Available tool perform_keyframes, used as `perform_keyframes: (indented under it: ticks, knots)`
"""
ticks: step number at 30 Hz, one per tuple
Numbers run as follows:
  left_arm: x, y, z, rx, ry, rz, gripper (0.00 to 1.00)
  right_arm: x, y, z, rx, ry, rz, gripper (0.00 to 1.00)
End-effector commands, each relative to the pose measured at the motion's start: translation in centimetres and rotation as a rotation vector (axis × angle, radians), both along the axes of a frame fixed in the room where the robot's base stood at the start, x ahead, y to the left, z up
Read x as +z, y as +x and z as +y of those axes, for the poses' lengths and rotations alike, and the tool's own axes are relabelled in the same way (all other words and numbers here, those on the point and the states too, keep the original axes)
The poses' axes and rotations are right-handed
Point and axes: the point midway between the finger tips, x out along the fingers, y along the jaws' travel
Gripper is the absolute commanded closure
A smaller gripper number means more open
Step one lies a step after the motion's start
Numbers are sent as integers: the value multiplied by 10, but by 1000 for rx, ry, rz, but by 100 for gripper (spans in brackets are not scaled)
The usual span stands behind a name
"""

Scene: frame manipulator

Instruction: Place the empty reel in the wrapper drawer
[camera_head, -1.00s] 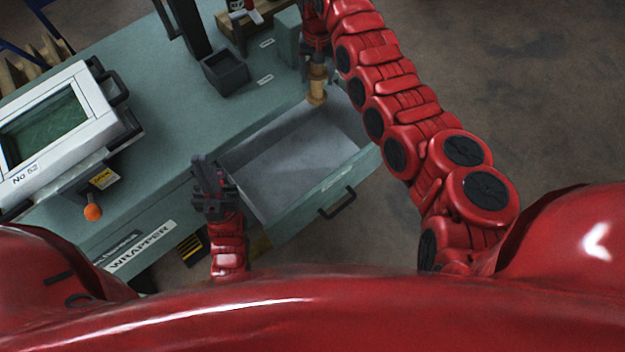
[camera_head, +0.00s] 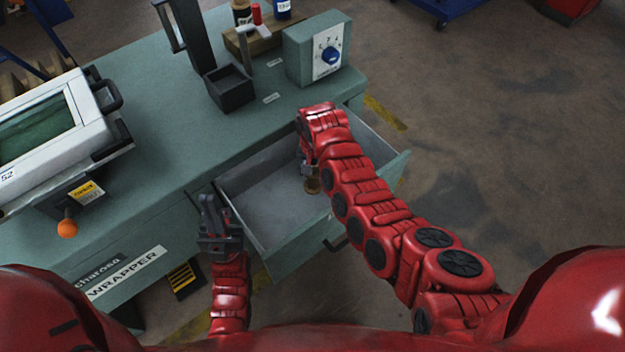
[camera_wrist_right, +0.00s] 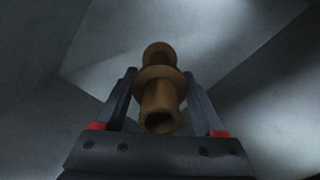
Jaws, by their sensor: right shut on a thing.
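The empty reel (camera_wrist_right: 160,88) is a brown spool between the fingers of my right gripper (camera_wrist_right: 160,105), which is shut on it. In the head view the reel (camera_head: 312,186) shows just below my right gripper (camera_head: 308,168), inside the outline of the open wrapper drawer (camera_head: 262,205). Grey drawer walls surround it in the right wrist view; whether it touches the drawer floor I cannot tell.
The drawer's front handle (camera_head: 335,243) sticks out. Bare floor lies to the right.

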Motion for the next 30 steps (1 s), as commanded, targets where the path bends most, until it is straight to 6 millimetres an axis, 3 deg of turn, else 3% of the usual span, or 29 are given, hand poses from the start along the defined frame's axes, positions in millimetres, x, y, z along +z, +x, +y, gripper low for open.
perform_keyframes:
  ticks: [10, 22, 23, 27, 30]
  knots:
    - [-6, 0, 0, 0, 0, 0, 100, -35, -2, -1, 0, -3, 5, 85]
    - [-10, 0, 0, 0, 0, 0, 100, -41, -1, 0, -1, 1, 3, 85]
    - [-10, 0, 0, 0, 0, 0, 100, -41, -1, 0, -1, 1, 2, 28]
    - [-9, 0, 0, 0, 0, 0, 100, -39, -1, -1, -1, 1, 3, 2]
    - [-9, 0, 0, 0, 0, 0, 100, -39, -1, 0, -1, 0, 3, 0]
